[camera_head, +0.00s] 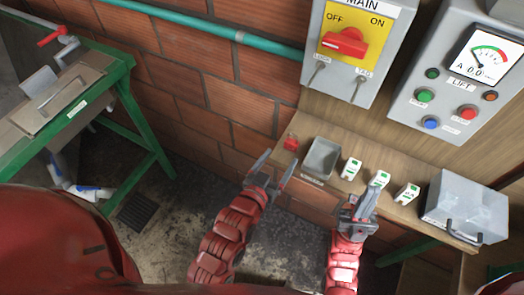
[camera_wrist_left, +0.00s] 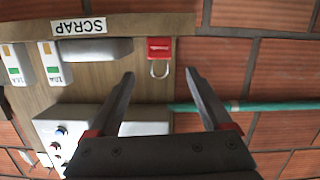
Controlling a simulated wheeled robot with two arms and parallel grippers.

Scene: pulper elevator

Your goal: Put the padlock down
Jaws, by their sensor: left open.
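The red padlock (camera_head: 291,142) rests at the left end of the wooden shelf (camera_head: 330,132), left of the grey tray. In the left wrist view the padlock (camera_wrist_left: 159,48) has its silver shackle pointing toward my gripper. My left gripper (camera_head: 279,165) is open and empty in front of the padlock. In the wrist view its two fingertips (camera_wrist_left: 159,74) stand apart on either side of the shackle, with no visible contact. My right gripper (camera_head: 362,203) is in front of the shelf, below the white tagged items; its fingers look close together and the gap is unclear.
A grey tray labelled SCRAP (camera_wrist_left: 95,50) sits beside the padlock. Several white tagged items (camera_head: 378,180) and a grey metal box (camera_head: 466,205) line the shelf. The MAIN switch panel (camera_head: 352,50) and LIFT panel (camera_head: 460,80) are above. A green bench (camera_head: 125,110) stands left.

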